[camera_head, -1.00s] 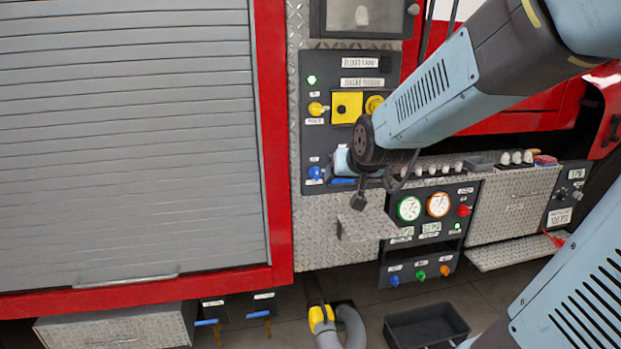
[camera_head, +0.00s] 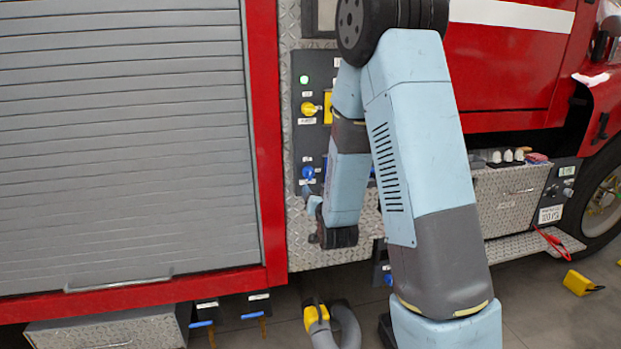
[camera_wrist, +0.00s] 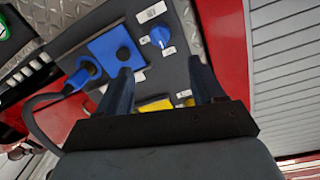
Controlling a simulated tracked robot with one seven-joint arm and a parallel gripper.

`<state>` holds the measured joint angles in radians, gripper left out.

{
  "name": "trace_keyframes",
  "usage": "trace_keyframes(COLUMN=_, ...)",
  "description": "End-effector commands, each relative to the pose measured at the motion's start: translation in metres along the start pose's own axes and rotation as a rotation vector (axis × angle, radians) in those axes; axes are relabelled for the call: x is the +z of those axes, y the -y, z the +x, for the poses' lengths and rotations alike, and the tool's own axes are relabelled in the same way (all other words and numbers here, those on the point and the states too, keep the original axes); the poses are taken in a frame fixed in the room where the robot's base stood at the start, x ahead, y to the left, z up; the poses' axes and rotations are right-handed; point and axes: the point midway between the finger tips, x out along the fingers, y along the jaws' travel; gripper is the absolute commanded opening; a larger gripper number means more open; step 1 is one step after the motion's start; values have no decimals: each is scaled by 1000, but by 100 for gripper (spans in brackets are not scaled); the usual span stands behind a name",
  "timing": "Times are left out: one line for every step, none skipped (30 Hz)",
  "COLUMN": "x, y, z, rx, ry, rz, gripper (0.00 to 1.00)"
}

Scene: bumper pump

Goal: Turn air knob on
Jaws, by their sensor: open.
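A blue knob (camera_wrist: 160,37) with a white pointer and small labels sits on the dark panel in the wrist view. The same blue knob (camera_head: 307,173) shows low on the panel in the head view. The labels are too small to read, so I cannot tell if it is the air knob. My gripper (camera_wrist: 160,68) is open and empty. In the wrist view its fingertips lie below the blue knob, one to each side, apart from it. In the head view my arm hides much of the panel.
A blue plate (camera_wrist: 113,47) and a blue plug (camera_wrist: 84,72) with a black cable sit left of the knob. A yellow knob (camera_head: 308,108) and a green light (camera_head: 304,79) are higher on the panel. A red frame (camera_head: 264,150) and grey shutter (camera_head: 125,150) stand left.

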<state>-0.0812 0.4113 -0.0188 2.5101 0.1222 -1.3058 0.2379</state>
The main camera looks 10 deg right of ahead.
Motion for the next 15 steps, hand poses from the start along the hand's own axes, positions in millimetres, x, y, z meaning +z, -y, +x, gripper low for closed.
trace_keyframes(x=5, y=-1, z=0, rx=-2, ry=-13, rz=1, gripper=67)
trace_keyframes(x=6, y=-2, z=1, rx=-3, ry=-20, rz=2, gripper=67)
trace_keyframes(x=8, y=-2, z=1, rx=-5, ry=-29, rz=3, gripper=67)
trace_keyframes(x=8, y=-2, z=1, rx=-6, ry=-35, rz=3, gripper=67)
trace_keyframes(x=8, y=-2, z=1, rx=-7, ry=-40, rz=4, gripper=67)
trace_keyframes(x=8, y=-2, z=2, rx=-7, ry=-44, rz=4, gripper=67)
trace_keyframes(x=8, y=-2, z=4, rx=-8, ry=-45, rz=5, gripper=67)
trace_keyframes(x=8, y=-2, z=6, rx=-8, ry=-46, rz=5, gripper=67)
trace_keyframes(x=8, y=-2, z=9, rx=-8, ry=-47, rz=5, gripper=67)
trace_keyframes(x=8, y=-2, z=12, rx=-8, ry=-48, rz=5, gripper=67)
trace_keyframes(x=8, y=-2, z=16, rx=-8, ry=-47, rz=5, gripper=67)
trace_keyframes(x=8, y=-2, z=22, rx=-7, ry=-46, rz=5, gripper=67)
trace_keyframes(x=7, y=-2, z=26, rx=-8, ry=-47, rz=5, gripper=67)
trace_keyframes(x=7, y=-2, z=32, rx=-8, ry=-48, rz=5, gripper=67)
trace_keyframes(x=6, y=-2, z=38, rx=-8, ry=-47, rz=5, gripper=67)
